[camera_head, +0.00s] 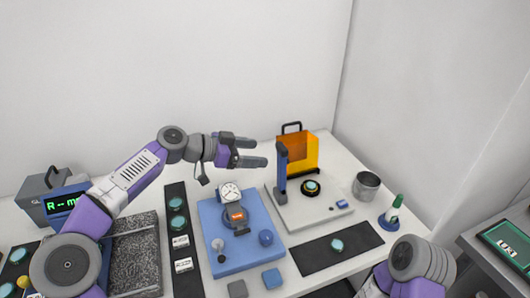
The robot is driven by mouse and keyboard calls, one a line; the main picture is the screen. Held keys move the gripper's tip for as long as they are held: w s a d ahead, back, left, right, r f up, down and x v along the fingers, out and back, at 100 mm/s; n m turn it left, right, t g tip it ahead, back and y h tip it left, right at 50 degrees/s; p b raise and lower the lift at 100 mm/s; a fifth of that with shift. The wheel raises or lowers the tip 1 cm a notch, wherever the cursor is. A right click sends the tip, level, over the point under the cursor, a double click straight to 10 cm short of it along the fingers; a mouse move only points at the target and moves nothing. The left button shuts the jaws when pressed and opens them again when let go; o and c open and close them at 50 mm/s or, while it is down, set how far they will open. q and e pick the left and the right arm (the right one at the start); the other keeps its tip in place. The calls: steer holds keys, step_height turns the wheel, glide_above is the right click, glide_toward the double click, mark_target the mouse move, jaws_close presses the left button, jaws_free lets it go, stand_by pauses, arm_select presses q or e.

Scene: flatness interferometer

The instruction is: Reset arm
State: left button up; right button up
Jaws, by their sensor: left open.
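My left arm comes in from the left and reaches to the middle of the picture. My left gripper (262,152) is open and points right, with nothing between its fingers. It shows above the blue instrument base (217,239), which carries a dial gauge (229,192), and to the left of the orange shield (305,154) on a pale stand (302,211). It appears to touch nothing. Part of my right arm shows at the lower right; its gripper is out of view.
A black mat (312,255) with a teal-topped disc lies in front of the stand. A dark strip (177,206) with small pieces and a grey granite plate (134,252) lie left. A display box (62,203) stands far left.

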arm_select(q)
steer(key=shift+s+a+r, duration=0.15)
steer(key=shift+s+a, duration=0.05)
steer(key=shift+a, duration=0.25)
